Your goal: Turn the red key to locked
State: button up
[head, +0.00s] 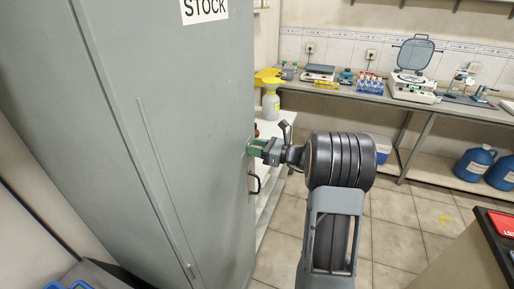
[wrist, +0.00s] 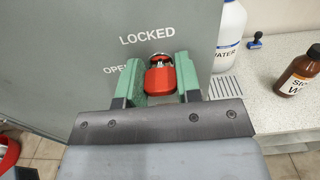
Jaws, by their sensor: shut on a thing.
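The red key (wrist: 160,79) sits in a round metal lock on the grey cabinet door (wrist: 75,45), in the wrist view. The word LOCKED is printed above the lock, and OPEN is to its left, partly covered by a finger. The key's red head is between the green fingers of my gripper (wrist: 158,72), which is shut on it. In the head view my gripper (head: 256,148) reaches the right side of the tall grey cabinet (head: 190,130). The key is hidden there.
A black door handle (head: 254,183) is just below my gripper. A white shelf (wrist: 262,105) beside the cabinet holds a water bottle (wrist: 230,38) and a brown bottle (wrist: 297,73). A long bench (head: 340,91) with instruments runs along the back wall. Tiled floor (head: 395,235) is clear to the right.

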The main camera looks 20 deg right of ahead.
jog(key=shift+f+b, duration=0.1)
jog(key=shift+b, duration=0.4)
jog(key=shift+c, duration=0.3)
jog(key=n+b, duration=0.1)
jog(key=b, duration=0.1)
jog(key=n+b, duration=0.2)
jog(key=shift+f, duration=0.25)
jog(key=n+b, duration=0.5)
jog(key=b, duration=0.3)
jog(key=shift+s+a+f+n, duration=0.1)
jog(key=shift+n, duration=0.3)
jog(key=n+b, duration=0.5)
jog(key=b, duration=0.3)
jog(key=n+b, duration=0.4)
jog(key=shift+r, duration=0.2)
jog(key=shift+b, duration=0.3)
jog(key=shift+r, duration=0.1)
jog(key=o, duration=0.9)
